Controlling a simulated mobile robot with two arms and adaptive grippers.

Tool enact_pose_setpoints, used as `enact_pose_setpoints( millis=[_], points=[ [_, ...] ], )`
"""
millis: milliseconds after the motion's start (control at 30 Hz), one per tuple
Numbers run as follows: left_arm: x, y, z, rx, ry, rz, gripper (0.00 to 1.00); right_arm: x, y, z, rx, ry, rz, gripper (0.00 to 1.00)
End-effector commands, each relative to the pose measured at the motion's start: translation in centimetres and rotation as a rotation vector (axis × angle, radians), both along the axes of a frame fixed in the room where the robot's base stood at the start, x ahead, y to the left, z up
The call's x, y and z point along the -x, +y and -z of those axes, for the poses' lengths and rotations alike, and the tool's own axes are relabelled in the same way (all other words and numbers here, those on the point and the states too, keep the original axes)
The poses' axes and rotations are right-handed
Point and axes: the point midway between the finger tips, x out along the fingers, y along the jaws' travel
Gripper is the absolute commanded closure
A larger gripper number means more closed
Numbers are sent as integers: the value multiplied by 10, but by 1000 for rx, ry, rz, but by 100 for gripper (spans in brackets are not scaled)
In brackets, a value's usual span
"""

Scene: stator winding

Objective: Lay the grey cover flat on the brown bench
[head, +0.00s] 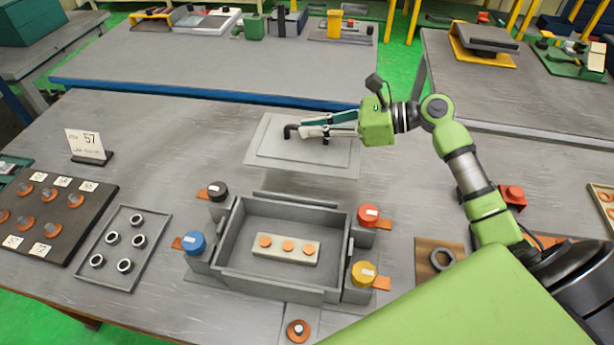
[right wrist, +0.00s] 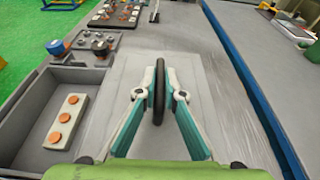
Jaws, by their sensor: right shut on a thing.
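The grey cover (head: 268,151) is a flat, stepped plate with a dark handle (head: 290,131) on top. My right gripper (head: 304,127) is shut on this handle, with the fingers on both sides of it in the right wrist view (right wrist: 160,92). The cover looks level behind the open grey box. A soft shadow at its near edge suggests that it hangs a little above the bench; the exact gap is hidden. The bench (head: 190,130) has a worn, grey-looking top. My left gripper is not in view.
The open grey box (head: 228,228) holds a pale block with three copper discs (head: 285,248). Black, red, blue and yellow terminals stand at its corners. A tray of rings (head: 152,222) and a dark board (head: 75,224) lie left. Bench top is clear around the cover.

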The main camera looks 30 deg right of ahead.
Motion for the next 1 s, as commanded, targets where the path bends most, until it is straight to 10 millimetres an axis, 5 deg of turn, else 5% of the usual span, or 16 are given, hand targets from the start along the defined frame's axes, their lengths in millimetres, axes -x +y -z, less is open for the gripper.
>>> enact_pose_setpoints(
  millis=[33, 233, 1000],
  points=[
    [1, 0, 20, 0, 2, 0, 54, -11, -5, 15, -5, -5, 3, 100],
    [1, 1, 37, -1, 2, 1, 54, -26, -14, 30, -7, -4, 0, 100],
    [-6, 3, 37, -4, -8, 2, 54, -29, -15, 126, -10, -1, 0, 100]
  ],
)
